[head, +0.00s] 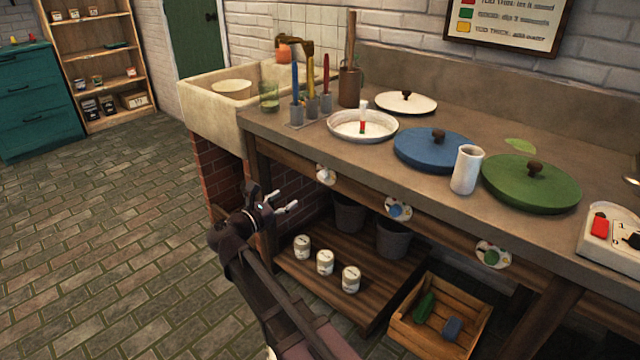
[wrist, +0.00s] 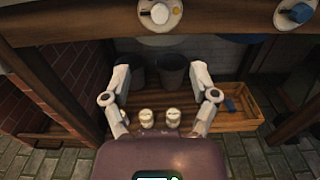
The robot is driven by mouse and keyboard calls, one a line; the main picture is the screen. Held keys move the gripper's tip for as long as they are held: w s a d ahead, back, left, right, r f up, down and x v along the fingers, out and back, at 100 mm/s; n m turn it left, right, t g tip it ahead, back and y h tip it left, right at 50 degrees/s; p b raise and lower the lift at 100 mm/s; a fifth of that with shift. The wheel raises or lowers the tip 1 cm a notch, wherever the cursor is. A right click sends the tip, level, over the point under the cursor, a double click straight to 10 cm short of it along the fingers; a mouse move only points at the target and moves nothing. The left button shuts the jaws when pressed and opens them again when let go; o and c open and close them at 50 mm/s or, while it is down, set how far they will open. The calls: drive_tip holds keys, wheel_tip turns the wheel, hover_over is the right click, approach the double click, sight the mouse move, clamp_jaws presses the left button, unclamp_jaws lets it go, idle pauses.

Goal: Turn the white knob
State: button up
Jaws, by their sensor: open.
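The white knob (head: 326,175) is on the front rail of the workbench, leftmost of three knobs. It sits on a round pale plate with small coloured marks. In the wrist view the white knob (wrist: 160,13) is at the top, left of the blue knob (wrist: 300,12). My gripper (head: 283,203) is open and empty, in front of the bench, to the left of and a little lower than the white knob in the head view. In the wrist view my gripper (wrist: 160,78) has its two fingers spread below the knob, touching nothing that I can see.
The blue knob (head: 398,209) and green knob (head: 492,254) are further right on the rail. Under the bench are grey buckets (head: 393,240), several small jars and a wooden crate (head: 437,318). A brick pier (head: 222,185) stands left. The floor in front is clear.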

sight(320, 178)
drive_tip(key=shift+w, duration=0.1)
idle(0.3)
drive_tip(key=x, duration=1.3)
drive_tip(key=shift+w+d, duration=0.25)
clamp_jaws()
